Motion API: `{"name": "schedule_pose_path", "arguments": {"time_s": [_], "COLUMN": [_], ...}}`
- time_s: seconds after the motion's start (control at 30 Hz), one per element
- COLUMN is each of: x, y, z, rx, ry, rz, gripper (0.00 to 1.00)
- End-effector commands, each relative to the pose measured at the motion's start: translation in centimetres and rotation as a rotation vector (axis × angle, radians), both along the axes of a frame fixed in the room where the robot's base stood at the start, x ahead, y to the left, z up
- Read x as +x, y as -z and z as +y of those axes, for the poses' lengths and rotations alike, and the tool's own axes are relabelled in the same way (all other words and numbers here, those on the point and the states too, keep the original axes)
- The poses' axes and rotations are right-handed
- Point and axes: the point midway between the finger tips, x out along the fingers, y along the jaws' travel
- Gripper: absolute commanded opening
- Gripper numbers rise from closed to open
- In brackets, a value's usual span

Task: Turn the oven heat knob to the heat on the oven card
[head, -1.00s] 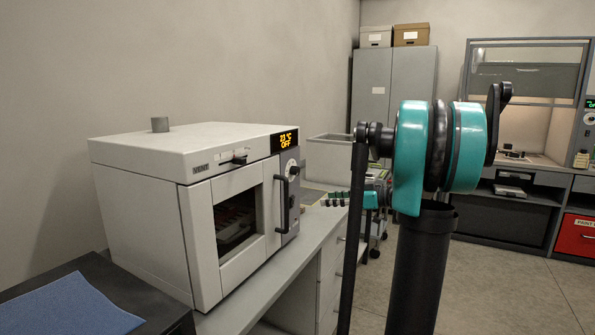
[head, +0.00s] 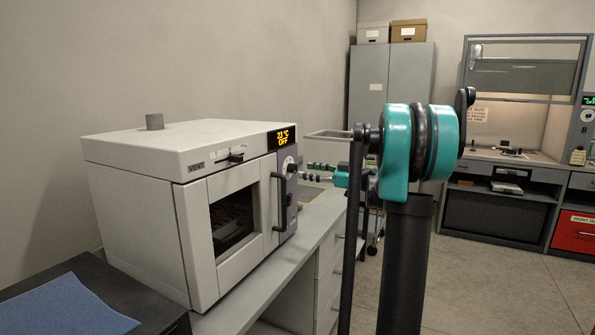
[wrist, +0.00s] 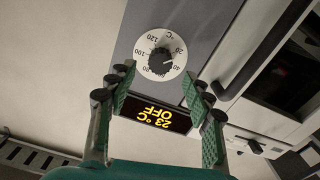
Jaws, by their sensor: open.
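The oven (head: 150,168) stands on the bench at left. Its heat knob (wrist: 160,61) is black, on a white dial numbered in °C, upside down in the wrist view. The knob's exact setting is too small to read surely. The display (wrist: 154,111) reads 23 °C and OFF. My gripper (wrist: 161,80) is open and empty, its green-padded fingers either side of the dial's lower part in that view and apparently short of the panel. In the head view my gripper (head: 312,171) is just right of the oven's control panel. I cannot make out the oven card.
A dark vertical door handle (head: 279,212) stands out beside the control panel. A vent slider (head: 237,156) is on the oven's upper front. The bench top (head: 255,290) in front is bare. Grey cabinets (head: 385,75) and a hood (head: 520,100) stand farther back.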

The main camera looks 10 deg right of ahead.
Motion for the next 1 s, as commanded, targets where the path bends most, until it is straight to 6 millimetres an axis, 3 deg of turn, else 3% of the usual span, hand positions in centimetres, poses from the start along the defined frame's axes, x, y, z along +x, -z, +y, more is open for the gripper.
{"name": "schedule_pose_path", "arguments": {"time_s": [0.1,0.3,0.7,1.0], "x": [1.3,2.6,3.0,3.0], "y": [0.0,0.0,0.0,0.0], "z": [1.8,3.6,4.1,4.1], "rx": [0.0,0.0,0.0,0.0], "ry": [-0.003,-0.002,0.0,0.0], "rz": [0.0,0.0,0.0,0.0], "gripper": [0.51,0.51,0.51,0.15]}}
